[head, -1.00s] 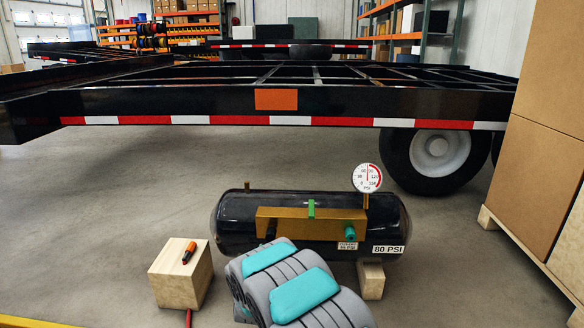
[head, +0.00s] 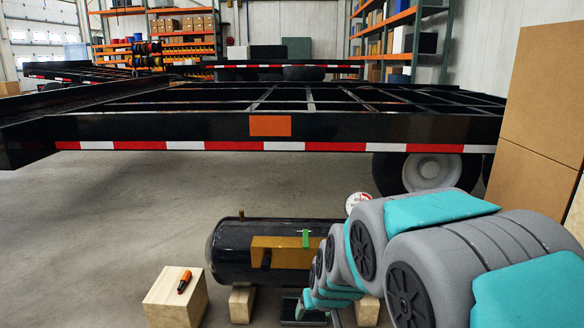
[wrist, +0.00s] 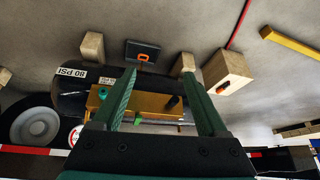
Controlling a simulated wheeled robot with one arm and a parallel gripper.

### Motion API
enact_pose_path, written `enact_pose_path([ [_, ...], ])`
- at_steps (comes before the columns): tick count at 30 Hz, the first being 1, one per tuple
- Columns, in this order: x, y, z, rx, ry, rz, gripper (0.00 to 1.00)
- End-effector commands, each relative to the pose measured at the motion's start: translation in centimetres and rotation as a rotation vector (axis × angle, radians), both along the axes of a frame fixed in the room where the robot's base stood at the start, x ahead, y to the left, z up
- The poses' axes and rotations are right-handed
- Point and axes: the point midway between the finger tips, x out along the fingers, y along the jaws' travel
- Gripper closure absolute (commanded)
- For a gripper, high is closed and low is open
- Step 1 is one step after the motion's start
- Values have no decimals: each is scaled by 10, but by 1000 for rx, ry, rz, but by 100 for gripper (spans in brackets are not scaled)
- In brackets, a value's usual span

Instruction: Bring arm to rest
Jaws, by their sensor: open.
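My gripper (wrist: 160,74) is open in the wrist view, with two green fingers spread apart and nothing visible between them. Beyond the fingers is a black air tank (wrist: 72,101) with a brass manifold (wrist: 150,104). The manifold carries a teal knob (wrist: 103,93), a black knob and a green lever. In the head view my grey and teal arm reaches from the lower right and hides the right part of the tank (head: 230,250). The green lever (head: 306,238) stands upright on the manifold (head: 276,252).
A wooden block (head: 172,305) with an orange-and-black tool (head: 184,282) stands left of the tank. A dark box with an orange part (wrist: 142,52) lies near the tank. A trailer (head: 200,128) spans behind, and cardboard boxes (head: 535,110) stand at right. Floor at left is clear.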

Motion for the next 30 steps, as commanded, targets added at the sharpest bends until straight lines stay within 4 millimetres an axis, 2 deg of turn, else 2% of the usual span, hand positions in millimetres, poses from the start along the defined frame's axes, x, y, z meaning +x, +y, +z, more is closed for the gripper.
enact_pose_path([
  [1, -22, -9, 13, 2, 38, -7, 24],
  [8, -136, -45, 37, -16, 271, -43, 24],
  [12, -208, -66, 52, -36, 409, -76, 24],
  [15, -257, -79, 60, -55, 501, -100, 24],
  [18, -294, -88, 67, -72, 569, -124, 24],
  [21, -317, -94, 71, -84, 616, -139, 24],
  [24, -328, -97, 72, -90, 636, -148, 24],
  [30, -331, -98, 72, -91, 642, -149, 24],
])
